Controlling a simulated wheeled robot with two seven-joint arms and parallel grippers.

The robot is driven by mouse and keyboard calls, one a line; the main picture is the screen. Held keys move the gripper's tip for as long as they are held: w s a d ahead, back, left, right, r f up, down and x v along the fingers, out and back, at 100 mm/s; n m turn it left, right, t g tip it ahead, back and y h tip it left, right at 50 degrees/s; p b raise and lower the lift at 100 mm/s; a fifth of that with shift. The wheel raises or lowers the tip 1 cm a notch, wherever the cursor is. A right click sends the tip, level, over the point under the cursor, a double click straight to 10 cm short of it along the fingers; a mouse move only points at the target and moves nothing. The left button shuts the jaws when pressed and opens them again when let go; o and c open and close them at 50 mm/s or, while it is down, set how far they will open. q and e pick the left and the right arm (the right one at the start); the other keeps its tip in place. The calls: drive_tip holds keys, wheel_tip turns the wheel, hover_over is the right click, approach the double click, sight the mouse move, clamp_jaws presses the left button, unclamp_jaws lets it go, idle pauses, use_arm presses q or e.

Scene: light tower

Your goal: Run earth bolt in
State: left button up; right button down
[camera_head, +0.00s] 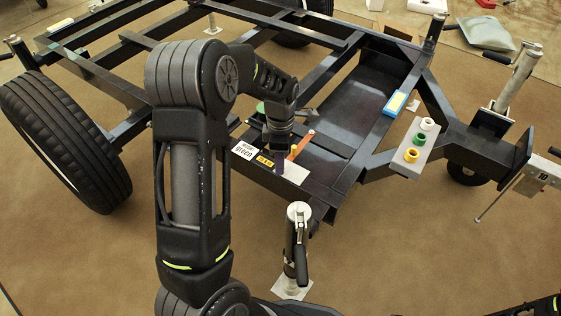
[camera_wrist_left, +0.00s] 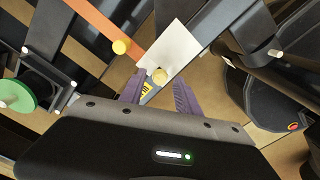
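In the left wrist view, a small brass-coloured bolt head (camera_wrist_left: 160,75) stands at the near end of a white plate (camera_wrist_left: 172,47). I take it to be the earth bolt, though no marking on it is readable. My left gripper (camera_wrist_left: 159,78) is open, its purple fingers on either side of the bolt head with gaps visible, not closed on it. In the head view the left gripper (camera_head: 281,162) is low over the frame's front corner, and my arm partly hides the spot. A second brass knob (camera_wrist_left: 121,46) is on an orange strip (camera_wrist_left: 97,18). My right gripper is not in view.
A black trailer frame (camera_head: 345,180) fills the middle, with a wheel (camera_head: 62,140) at left. A jack leg (camera_head: 298,225) stands in front. Coloured rings sit on a grey block (camera_head: 425,150).

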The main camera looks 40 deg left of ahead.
use_arm(q)
drive_tip(key=shift+c, duration=0.6)
clamp_jaws()
